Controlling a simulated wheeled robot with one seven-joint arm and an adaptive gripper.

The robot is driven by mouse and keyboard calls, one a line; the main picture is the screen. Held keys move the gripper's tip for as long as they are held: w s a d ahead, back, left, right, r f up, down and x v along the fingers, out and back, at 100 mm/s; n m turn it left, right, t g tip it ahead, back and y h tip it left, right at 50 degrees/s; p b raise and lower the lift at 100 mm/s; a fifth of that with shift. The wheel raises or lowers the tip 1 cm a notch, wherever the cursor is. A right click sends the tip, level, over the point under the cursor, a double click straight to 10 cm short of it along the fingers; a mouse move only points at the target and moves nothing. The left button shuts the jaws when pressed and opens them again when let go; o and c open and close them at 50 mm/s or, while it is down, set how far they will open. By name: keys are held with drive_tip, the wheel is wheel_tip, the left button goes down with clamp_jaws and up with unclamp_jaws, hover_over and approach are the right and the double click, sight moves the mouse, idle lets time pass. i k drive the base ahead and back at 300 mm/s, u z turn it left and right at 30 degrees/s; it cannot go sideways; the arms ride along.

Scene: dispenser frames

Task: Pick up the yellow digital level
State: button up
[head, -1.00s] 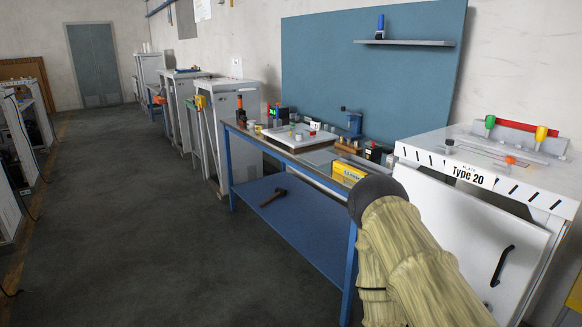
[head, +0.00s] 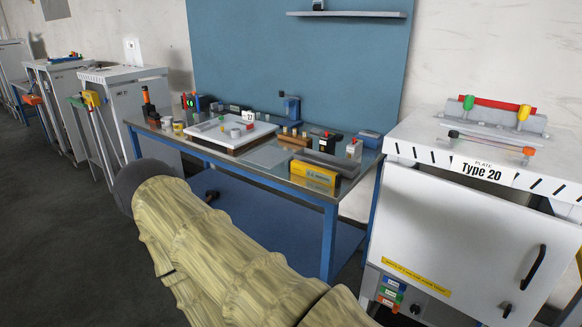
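The yellow digital level (head: 316,172) lies near the front right edge of the blue-framed workbench (head: 262,157). It is a long yellow bar with small dark markings, and nothing covers it in the head view. My arm, in a pale yellow sleeve with a dark rounded end, crosses the lower left in front of the bench. My gripper does not show, so its state and its distance from the level cannot be seen.
A grey bar (head: 324,161) lies just behind the level. The white Type 20 cabinet (head: 450,240) stands close on the right. A hammer (head: 211,196) lies on the lower shelf. Open floor is at the left.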

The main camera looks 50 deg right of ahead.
sight(330, 178)
drive_tip(key=z, duration=0.55)
drive_tip(key=i, duration=0.95)
drive_tip(key=z, duration=0.85)
